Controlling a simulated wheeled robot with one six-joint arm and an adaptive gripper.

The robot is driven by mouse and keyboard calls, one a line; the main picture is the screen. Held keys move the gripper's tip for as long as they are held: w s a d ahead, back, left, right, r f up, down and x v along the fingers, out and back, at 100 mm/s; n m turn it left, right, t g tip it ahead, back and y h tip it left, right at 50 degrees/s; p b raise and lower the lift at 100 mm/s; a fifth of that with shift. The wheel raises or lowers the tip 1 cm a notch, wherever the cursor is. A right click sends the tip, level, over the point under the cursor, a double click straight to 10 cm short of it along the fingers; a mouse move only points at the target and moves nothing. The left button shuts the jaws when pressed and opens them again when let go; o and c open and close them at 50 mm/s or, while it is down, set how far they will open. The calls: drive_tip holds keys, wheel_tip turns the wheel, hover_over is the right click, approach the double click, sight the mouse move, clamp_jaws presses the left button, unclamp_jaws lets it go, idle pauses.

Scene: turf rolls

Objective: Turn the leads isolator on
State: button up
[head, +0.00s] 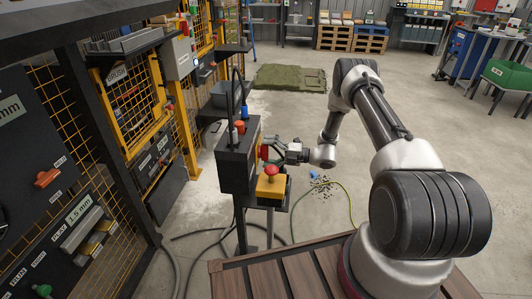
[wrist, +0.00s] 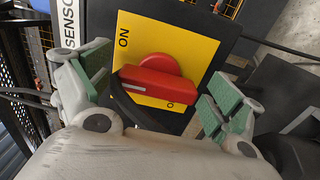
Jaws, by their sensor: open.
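A red rotary handle (wrist: 158,84) sits on a yellow plate (wrist: 195,45) marked ON at its upper left. Another mark starting with O is partly hidden below the handle. The handle lies nearly crosswise in the wrist view, tilted down to the right. A white label reading "SENSO" (wrist: 69,25), cut off, is beside the plate; no "leads" label is readable. My gripper (wrist: 160,86) is open, its green-padded fingers on either side of the handle with gaps visible. In the head view, my gripper (head: 270,148) is at the front of the black box (head: 235,168).
A red mushroom button (head: 271,171) on a yellow box (head: 270,188) stands just below and near my gripper. Black cables rise above the black box. A yellow-green cable (head: 349,200) and dark debris (head: 326,188) lie on the floor. Open floor is to the right.

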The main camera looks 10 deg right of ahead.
drive_tip(key=v, duration=1.1)
drive_tip(key=shift+d, duration=0.25)
drive_tip(key=shift+s, duration=0.1)
